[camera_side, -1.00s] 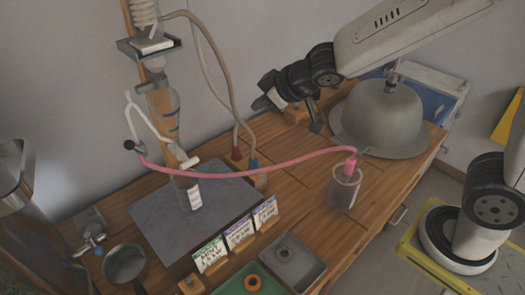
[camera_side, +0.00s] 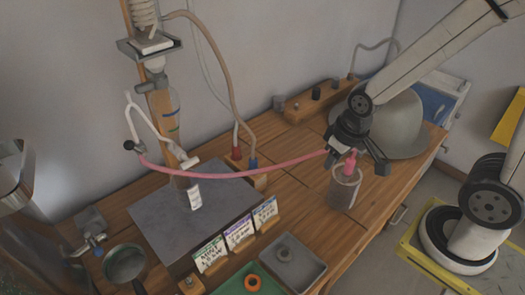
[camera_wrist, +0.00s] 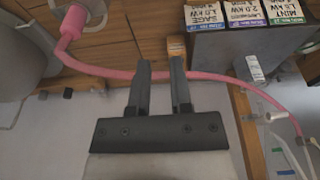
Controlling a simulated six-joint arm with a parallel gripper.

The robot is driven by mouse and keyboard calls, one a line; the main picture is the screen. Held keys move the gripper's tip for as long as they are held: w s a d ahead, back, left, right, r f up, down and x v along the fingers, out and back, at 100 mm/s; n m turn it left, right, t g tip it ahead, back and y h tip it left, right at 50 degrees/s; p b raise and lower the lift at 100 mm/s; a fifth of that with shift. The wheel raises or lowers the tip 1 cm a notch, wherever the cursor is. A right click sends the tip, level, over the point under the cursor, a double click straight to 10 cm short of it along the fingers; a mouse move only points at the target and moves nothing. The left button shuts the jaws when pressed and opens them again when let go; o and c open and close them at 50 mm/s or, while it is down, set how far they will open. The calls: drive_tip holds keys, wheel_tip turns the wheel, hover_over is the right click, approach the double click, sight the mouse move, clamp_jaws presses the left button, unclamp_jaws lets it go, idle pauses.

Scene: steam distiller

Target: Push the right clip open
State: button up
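The grey metal dome (camera_side: 400,120) with a wide brim stands at the back right of the wooden bench; it also shows at the left edge of the wrist view (camera_wrist: 22,55). I cannot make out a clip on it; my arm and gripper cover part of its left front. My gripper (camera_side: 357,166) is open, its fingers pointing down, in front of the dome and close above the glass beaker (camera_side: 343,192). In the wrist view my gripper (camera_wrist: 160,64) has a clear gap between its fingers and nothing held. The pink hose (camera_wrist: 208,76) runs past the fingertips.
A wooden block (camera_side: 305,104) with small dark pegs lies along the wall. Label cards (camera_side: 238,236) and a grey tray (camera_side: 293,268) stand at the front. Bench between cards and beaker is clear.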

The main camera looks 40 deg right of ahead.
drive_tip(key=shift+o, duration=0.5)
drive_tip(key=shift+w+a, duration=0.1)
drive_tip(key=shift+w, duration=0.15)
drive_tip(key=w+a+n+t+y, duration=0.1)
drive_tip(key=w+a+n+t, duration=0.1)
drive_tip(key=w+a+t, duration=0.45)
drive_tip(key=n+t+y, duration=0.4)
drive_tip(key=t+y, duration=0.2)
drive_tip(key=y, duration=0.3)
approach(134, 146)
drive_tip(key=x, duration=0.3)
drive_tip(key=shift+a+r, duration=0.1)
drive_tip(key=shift+a, duration=0.05)
drive_tip(key=shift+w, duration=0.2)
drive_tip(key=shift+x, duration=3.75)
